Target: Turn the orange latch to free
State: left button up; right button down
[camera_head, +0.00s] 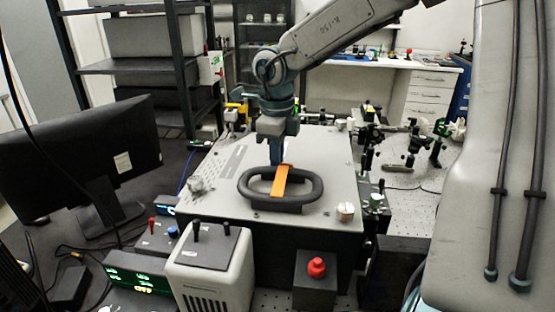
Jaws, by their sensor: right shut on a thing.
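The orange latch (281,182) is a flat strip that lies across the dark oval handle (247,192) on top of the grey instrument box (225,160). Its far end is at my right gripper (277,160). My right gripper points down from an arm that comes in from the upper right, and its blue-grey fingers are shut on the far end of the latch. My left gripper does not show.
A black monitor (75,165) stands at the left. A red button (317,267) on a dark box and a light grey unit (212,268) with black knobs stand in front. Optics mounts (437,148) stand on the perforated bench at the right. Shelves stand behind.

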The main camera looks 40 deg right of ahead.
jog(key=shift+a+n, duration=0.1)
jog(key=shift+n, duration=0.8)
jog(key=c, duration=1.6)
grip_release()
jog(key=shift+o, duration=0.5)
jog(key=shift+f, duration=0.1)
jog(key=shift+s, duration=0.1)
